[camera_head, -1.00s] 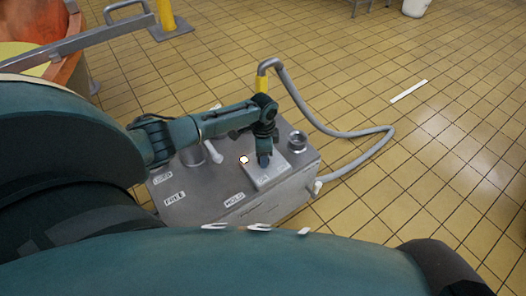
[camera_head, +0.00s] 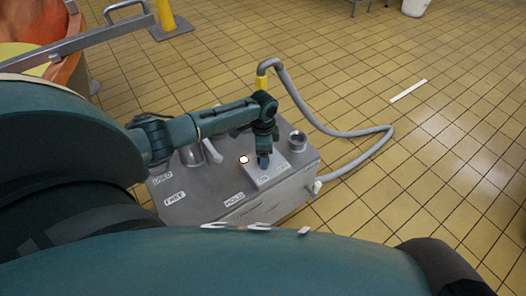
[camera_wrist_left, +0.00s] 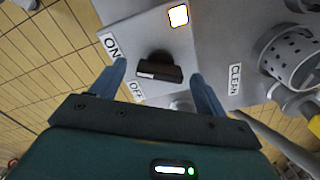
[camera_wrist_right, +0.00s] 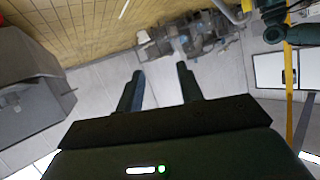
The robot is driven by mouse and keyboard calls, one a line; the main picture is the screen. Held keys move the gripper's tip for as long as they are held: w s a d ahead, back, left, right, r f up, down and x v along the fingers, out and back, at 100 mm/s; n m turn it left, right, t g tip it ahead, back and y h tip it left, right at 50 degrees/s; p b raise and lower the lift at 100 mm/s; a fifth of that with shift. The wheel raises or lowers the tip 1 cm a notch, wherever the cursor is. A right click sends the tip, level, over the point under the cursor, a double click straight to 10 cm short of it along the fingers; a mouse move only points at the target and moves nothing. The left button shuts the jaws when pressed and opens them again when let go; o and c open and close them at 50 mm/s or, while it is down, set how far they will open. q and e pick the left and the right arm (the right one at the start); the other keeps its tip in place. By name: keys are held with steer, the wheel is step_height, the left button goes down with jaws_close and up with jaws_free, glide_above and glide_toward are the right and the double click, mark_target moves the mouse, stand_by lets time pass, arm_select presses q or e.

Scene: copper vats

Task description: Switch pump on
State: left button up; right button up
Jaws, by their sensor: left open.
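The pump unit (camera_head: 200,197) is a grey metal box on the tiled floor. A raised plate (camera_wrist_left: 190,45) on it bears a black switch knob (camera_wrist_left: 160,66), an ON label (camera_wrist_left: 111,46), a partly covered OFF label (camera_wrist_left: 136,91) and a glowing lamp (camera_wrist_left: 178,15). The lamp also shows in the head view (camera_head: 243,159). My left gripper (camera_head: 264,164) points down at the plate. In the left wrist view its open fingers (camera_wrist_left: 158,72) stand either side of the knob, with gaps visible. I cannot tell which label the knob points to. My right gripper (camera_wrist_right: 160,80) is open and empty.
A grey hose (camera_head: 345,133) with a yellow collar (camera_head: 262,82) rises behind the box and loops right. A round metal fitting (camera_head: 297,141) stands beside the plate. A metal rail (camera_head: 90,40) is at upper left. The floor at right is mostly clear.

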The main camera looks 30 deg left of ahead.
arm_select(q)
step_height(320, 180, up, 12)
steer(key=p, duration=0.2)
steer(key=shift+r+p, duration=0.2)
steer(key=shift+p, duration=0.1)
arm_select(e)
steer(key=shift+w+a+f+g, duration=0.4)
steer(key=shift+a+g, duration=0.1)
steer(key=shift+a, duration=0.2)
